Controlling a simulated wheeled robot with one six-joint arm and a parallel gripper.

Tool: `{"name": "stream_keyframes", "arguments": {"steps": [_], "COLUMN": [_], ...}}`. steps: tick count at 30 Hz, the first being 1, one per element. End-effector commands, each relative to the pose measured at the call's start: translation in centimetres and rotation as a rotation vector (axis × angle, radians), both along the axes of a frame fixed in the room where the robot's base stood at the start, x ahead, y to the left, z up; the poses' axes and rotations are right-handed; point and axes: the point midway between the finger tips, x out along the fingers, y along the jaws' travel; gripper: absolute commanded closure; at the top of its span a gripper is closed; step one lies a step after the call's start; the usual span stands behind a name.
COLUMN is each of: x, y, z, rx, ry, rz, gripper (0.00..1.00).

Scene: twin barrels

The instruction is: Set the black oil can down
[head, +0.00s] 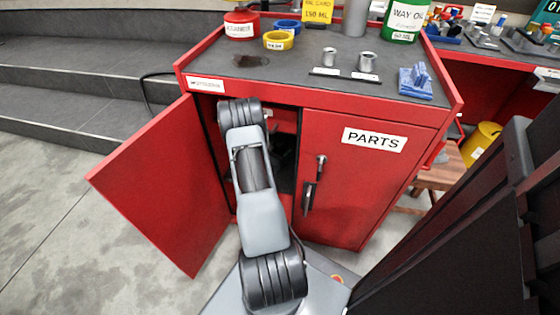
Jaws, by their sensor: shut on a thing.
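My arm reaches into the open left side of the red cabinet (375,185), and its far end passes behind the cabinet front. My gripper is hidden inside, so its fingers do not show. The black oil can cannot be made out. Some dark shapes show in the shadowed gap between my arm and the right door, but I cannot tell whether they are the can, my wrist or other contents.
The left door (160,185) stands wide open; the right door, marked PARTS (373,140), is shut. The cabinet top holds a red tub (241,24), yellow ring (278,40), metal cups (367,62), a green can (404,22) and a blue cloth (415,81). Grey steps (70,75) lie left.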

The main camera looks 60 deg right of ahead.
Motion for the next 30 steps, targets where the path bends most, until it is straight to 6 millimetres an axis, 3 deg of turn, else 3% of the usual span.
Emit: {"name": "stream_keyframes", "arguments": {"steps": [5, 12, 26, 27, 30], "x": [0.0, 0.0, 0.1, 0.1, 0.1], "y": [0.0, 0.0, -0.4, -0.3, -0.3], "z": [-1.2, -5.0, -5.2, -5.3, -5.2], "rx": [-0.001, -0.002, -0.002, 0.0, 0.0], "ry": [0.0, 0.0, -0.001, 0.0, 0.0], "rz": [0.0, 0.0, 0.0, 0.0, 0.0], "gripper": [0.68, 0.68, 0.68, 0.32, 0.23]}}
